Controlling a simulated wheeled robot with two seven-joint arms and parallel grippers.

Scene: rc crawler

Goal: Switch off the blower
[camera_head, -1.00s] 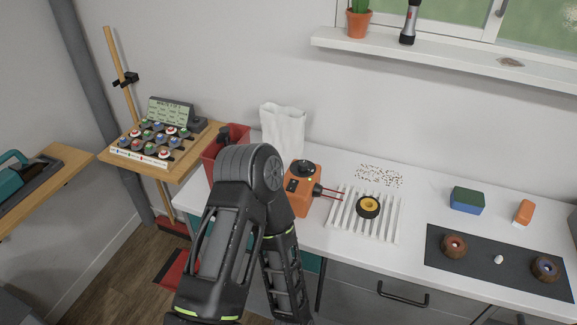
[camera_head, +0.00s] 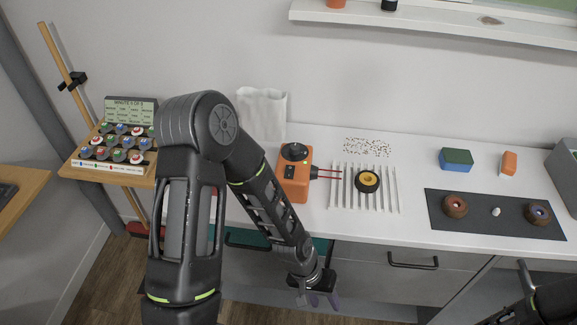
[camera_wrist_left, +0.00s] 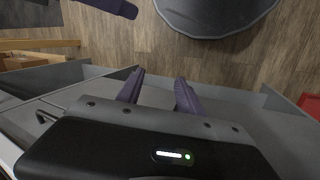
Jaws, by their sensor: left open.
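The blower looks to be the orange box (camera_head: 294,188) with a round black top and two thin red prongs pointing right. It stands on the white counter in the head view.
A white rack (camera_head: 342,200) with a yellow-centred wheel (camera_head: 367,181) stands right of the blower. A white paper bag (camera_head: 262,114) is behind it. A dark mat (camera_head: 478,218) lies further right. A button panel (camera_head: 118,143) is on the left shelf. My left arm crosses the counter's front left.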

